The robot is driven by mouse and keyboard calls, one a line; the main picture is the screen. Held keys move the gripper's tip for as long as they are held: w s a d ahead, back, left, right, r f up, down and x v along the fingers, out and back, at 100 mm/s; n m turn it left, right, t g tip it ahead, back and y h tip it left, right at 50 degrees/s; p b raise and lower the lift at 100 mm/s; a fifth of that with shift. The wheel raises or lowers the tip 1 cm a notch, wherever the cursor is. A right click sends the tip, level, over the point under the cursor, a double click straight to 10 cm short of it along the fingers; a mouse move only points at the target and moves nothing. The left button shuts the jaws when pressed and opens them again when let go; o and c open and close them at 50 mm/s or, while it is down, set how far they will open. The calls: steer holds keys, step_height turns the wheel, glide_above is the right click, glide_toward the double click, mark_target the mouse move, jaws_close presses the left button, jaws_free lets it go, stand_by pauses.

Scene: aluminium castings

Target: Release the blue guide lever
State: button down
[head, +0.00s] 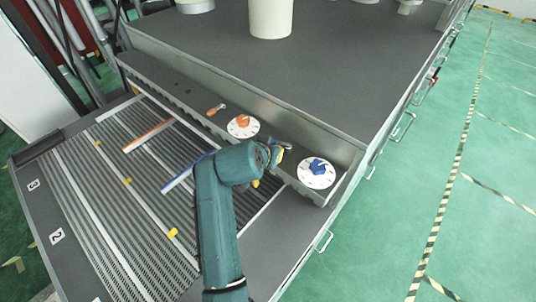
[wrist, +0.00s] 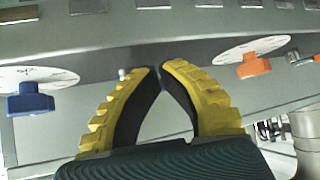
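My gripper (wrist: 159,68) has yellow, ribbed fingers with black inner pads. A small pale metal pin (wrist: 123,74) shows just left of the left finger. In the head view my gripper (head: 280,153) is at the rail between the orange dial and the blue dial, and my arm covers part of that area.
The blue knob (head: 318,167) on its white dial is right of my gripper. The orange knob (head: 242,121) and orange lever (head: 217,109) are left along the rail. The slotted table (head: 110,215) bears an orange bar (head: 148,136) and a blue bar (head: 182,176).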

steer(key=shift+w+a+f+m+h+b, duration=0.15)
steer(key=shift+w+m+h+b, duration=0.15)
steer(key=shift+m+h, duration=0.35)
steer(key=shift+w, duration=0.2)
steer(key=shift+w+b, duration=0.15)
steer(key=shift+b, duration=0.15)
steer(key=shift+r, duration=0.25)
steer(key=p+v, duration=0.6)
steer(key=v, duration=0.4)
steer(key=shift+w+a, duration=0.2)
steer(key=shift+a, duration=0.1)
